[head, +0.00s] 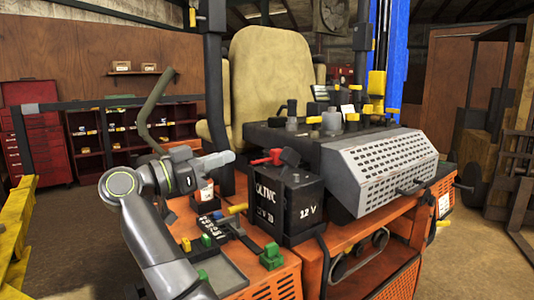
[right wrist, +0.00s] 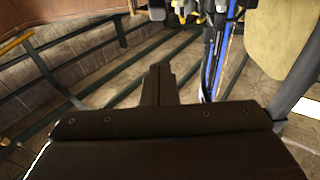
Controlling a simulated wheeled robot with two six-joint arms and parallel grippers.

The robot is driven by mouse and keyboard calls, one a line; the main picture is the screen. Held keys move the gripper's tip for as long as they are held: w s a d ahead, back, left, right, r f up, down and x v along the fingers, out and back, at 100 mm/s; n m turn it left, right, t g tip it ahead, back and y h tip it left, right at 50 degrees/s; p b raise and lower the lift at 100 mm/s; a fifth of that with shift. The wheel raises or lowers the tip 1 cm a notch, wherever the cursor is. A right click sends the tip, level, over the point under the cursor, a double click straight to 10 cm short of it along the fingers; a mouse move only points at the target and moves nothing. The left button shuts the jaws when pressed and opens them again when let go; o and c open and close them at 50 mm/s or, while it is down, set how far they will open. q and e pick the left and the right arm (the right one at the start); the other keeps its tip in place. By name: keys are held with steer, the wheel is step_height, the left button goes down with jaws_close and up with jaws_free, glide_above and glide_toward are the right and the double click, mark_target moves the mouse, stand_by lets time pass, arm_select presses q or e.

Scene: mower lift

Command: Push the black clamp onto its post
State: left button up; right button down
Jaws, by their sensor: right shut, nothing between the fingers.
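The black clamp (head: 290,157) is at the top of the black 12 V battery (head: 303,212), toward its back right. It looks tilted, and its post is hidden, so I cannot tell how it sits. A red clamp (head: 266,157) is on the battery's left side. My right gripper (head: 229,157) is left of the red clamp, apart from the black one, and points right. Its fingers are shut and empty; they also show in the right wrist view (right wrist: 161,78), where no clamp is seen. My left gripper is not in view.
The battery stands on the orange mower body (head: 273,283). A perforated grey cover (head: 380,168) is to its right, and a beige seat (head: 270,80) behind. A tray (head: 222,272) and small green and yellow parts lie left of the battery. A curved lever (head: 150,110) rises behind my arm.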

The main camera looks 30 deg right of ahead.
steer(key=shift+s+d, duration=0.1)
steer(key=p, duration=0.3)
glide_toward(287, 149)
step_height(287, 149, up, 3)
steer(key=d, duration=0.3)
steer(key=shift+w+d+f+p, duration=0.2)
steer(key=shift+d+f+p, duration=0.25)
steer(key=shift+d+f, duration=0.8)
steer(key=shift+d+r, duration=0.1)
